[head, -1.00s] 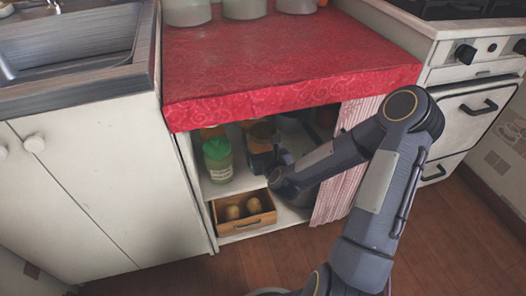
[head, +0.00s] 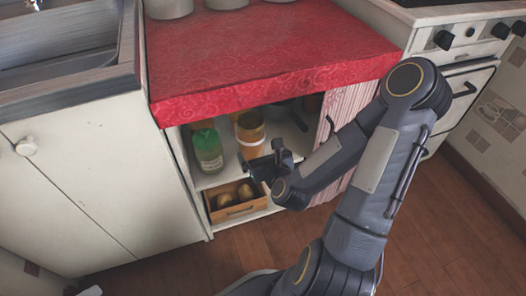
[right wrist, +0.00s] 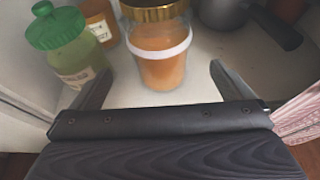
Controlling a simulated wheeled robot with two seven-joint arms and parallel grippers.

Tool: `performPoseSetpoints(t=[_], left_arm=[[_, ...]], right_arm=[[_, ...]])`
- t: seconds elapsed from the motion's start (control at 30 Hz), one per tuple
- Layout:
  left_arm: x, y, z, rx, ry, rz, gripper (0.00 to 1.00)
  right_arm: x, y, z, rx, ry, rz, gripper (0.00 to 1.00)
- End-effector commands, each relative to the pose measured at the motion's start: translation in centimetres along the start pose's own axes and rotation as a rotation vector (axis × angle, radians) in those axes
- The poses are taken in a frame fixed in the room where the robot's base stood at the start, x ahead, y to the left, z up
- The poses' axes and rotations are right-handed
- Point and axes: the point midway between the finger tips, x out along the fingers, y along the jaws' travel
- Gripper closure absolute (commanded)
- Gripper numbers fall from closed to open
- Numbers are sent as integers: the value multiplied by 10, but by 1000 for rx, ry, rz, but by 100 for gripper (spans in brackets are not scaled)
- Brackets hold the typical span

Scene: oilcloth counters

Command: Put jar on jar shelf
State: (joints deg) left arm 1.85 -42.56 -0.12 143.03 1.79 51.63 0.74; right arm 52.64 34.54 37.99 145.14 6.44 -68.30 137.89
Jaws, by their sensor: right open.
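An orange jar with a gold lid (head: 250,128) stands upright on the shelf (head: 222,178) under the red-covered counter. In the right wrist view the jar (right wrist: 160,52) stands just beyond the fingertips, with a pale band around it. My right gripper (right wrist: 156,78) is open and empty, its fingers spread to either side in front of the jar and apart from it. In the head view the right gripper (head: 262,160) is at the cupboard opening. A green-lidded jar (head: 208,150) stands to the left; it also shows in the right wrist view (right wrist: 72,50). My left gripper is out of view.
Another orange jar (right wrist: 98,18) stands behind the green one. A dark pan (right wrist: 228,14) with its handle is at the back right. A wooden crate with potatoes (head: 236,210) sits below. A pink curtain (head: 345,110) hangs at the right of the opening.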

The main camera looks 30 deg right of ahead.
Motion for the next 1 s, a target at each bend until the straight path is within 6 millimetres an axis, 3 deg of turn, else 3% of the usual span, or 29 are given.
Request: performPoseSetpoints(t=[0.13,0.23,0.37,0.47,0.57,0.7,0.9,1.0], left_arm=[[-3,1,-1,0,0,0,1],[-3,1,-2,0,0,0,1],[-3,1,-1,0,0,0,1],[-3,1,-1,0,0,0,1],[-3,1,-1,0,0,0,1],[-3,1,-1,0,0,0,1],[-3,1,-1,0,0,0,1],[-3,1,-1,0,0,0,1]], right_arm=[[-13,1,1,-17,2,6,0],[-17,10,5,-160,17,50,0],[-27,31,15,-624,58,186,0],[-47,45,25,-1101,74,326,0],[-78,51,35,-1553,53,475,0],[-136,53,44,-2094,-66,698,0],[-212,49,42,-2569,-382,958,0],[-233,47,37,-2674,-510,1028,0]])
